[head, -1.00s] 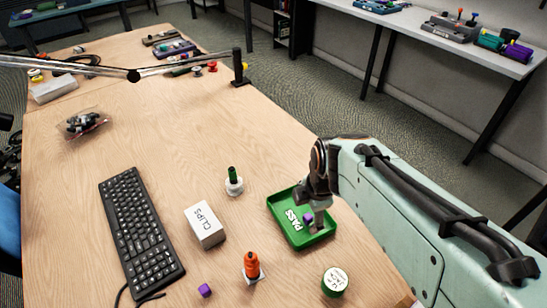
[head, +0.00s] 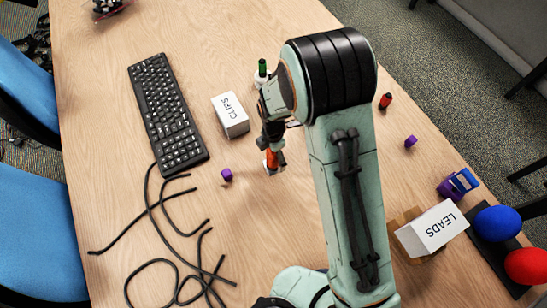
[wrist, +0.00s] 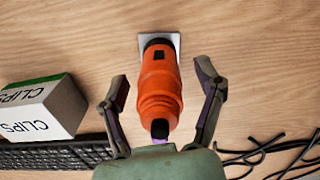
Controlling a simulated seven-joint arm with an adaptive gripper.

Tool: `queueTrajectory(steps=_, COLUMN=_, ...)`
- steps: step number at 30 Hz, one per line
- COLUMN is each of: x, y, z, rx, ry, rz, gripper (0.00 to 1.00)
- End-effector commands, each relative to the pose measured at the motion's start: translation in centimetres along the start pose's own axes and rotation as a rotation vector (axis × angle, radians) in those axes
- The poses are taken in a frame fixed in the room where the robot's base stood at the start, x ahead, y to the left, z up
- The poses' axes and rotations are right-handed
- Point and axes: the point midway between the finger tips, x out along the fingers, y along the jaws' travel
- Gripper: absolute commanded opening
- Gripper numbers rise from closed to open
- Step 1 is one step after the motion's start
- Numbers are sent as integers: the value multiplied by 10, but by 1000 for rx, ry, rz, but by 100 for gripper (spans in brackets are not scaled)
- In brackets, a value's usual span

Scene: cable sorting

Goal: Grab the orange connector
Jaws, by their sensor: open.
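The orange connector (head: 272,160) stands on a small white base on the wooden table, right of a purple cube. In the wrist view the orange connector (wrist: 160,92) fills the middle, with dark parts at both ends. My gripper (wrist: 163,88) is open, with one finger on each side of the connector and a visible gap on both sides. In the head view my gripper (head: 271,143) reaches down at the connector, and my arm hides part of the table behind it.
The CLIPS box (head: 231,115) and keyboard (head: 167,113) lie to the left. A purple cube (head: 227,175) is close by. Loose black cables (head: 180,235) lie at the front left. A green connector (head: 262,70) stands behind. The LEADS box (head: 432,230) is at the right.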

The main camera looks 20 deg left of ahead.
Motion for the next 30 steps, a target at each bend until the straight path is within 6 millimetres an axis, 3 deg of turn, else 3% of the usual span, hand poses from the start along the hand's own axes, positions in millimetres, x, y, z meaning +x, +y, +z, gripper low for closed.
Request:
queueTrajectory(steps=6, x=0, y=0, z=0, rx=1, ry=0, rz=1, gripper=65)
queueTrajectory(steps=12, x=0, y=0, z=0, rx=1, ry=0, rz=1, gripper=3)
queueTrajectory(steps=13, x=0, y=0, z=0, rx=1, ry=0, rz=1, gripper=0)
queueTrajectory(steps=23, x=-2, y=0, z=0, rx=1, ry=-1, rz=2, gripper=0)
queueTrajectory(steps=30, x=-29, y=1, z=1, rx=1, ry=-2, rz=6, gripper=0)
